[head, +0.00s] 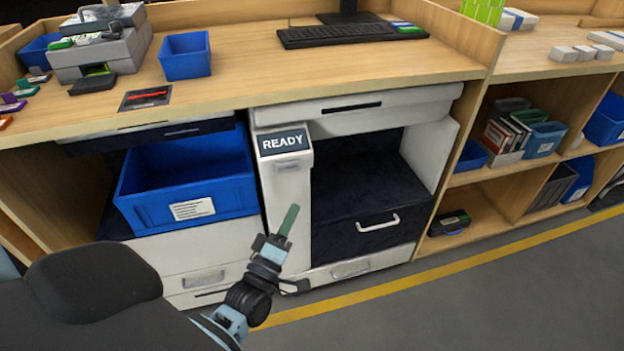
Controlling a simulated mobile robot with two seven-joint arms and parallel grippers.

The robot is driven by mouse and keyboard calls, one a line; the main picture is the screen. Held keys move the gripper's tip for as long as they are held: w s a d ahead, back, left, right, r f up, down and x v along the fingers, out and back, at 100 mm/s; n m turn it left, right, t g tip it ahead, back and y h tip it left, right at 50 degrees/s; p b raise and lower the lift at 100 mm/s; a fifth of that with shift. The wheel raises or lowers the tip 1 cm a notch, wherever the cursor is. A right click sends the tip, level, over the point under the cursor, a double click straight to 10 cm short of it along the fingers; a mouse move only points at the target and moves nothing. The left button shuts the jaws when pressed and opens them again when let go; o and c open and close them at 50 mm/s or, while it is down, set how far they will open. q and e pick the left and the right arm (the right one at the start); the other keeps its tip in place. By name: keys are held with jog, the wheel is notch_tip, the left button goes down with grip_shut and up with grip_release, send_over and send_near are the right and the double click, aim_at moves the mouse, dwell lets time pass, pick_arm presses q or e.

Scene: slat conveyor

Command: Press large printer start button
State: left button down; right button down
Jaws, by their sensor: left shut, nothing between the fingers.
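The large printer (326,255) is a white and dark unit under the desk, with a display panel reading READY (283,142) on its front left column. A small light grey raised piece (288,166) sits just below the display; I cannot tell for sure whether it is the start button. My left gripper (290,213) is shut and empty, its green fingertips pointing up in front of the column, below the display and grey piece. They look apart from the grey piece; any contact with the column is unclear. My right gripper is not in view.
A large blue bin (188,185) stands left of the printer under the desk. The wooden desk (245,75) above holds a keyboard (352,35), a blue box (186,56) and a small grey device (98,48). Shelves (480,215) stand right. The grey floor in front is clear.

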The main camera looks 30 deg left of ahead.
aim_at(288, 167)
pick_arm(q)
jog(key=shift+w+d+r+n+t+y, duration=0.3)
jog(key=shift+w+r+n+t, duration=0.1)
jog(key=shift+w+r+n, duration=0.3)
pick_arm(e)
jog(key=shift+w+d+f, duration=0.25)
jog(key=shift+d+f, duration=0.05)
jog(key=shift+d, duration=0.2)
pick_arm(q)
jog(key=shift+f, duration=0.1)
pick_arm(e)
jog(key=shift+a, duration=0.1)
pick_arm(q)
jog(key=shift+w+a+b, duration=0.1)
jog(key=shift+b, duration=0.2)
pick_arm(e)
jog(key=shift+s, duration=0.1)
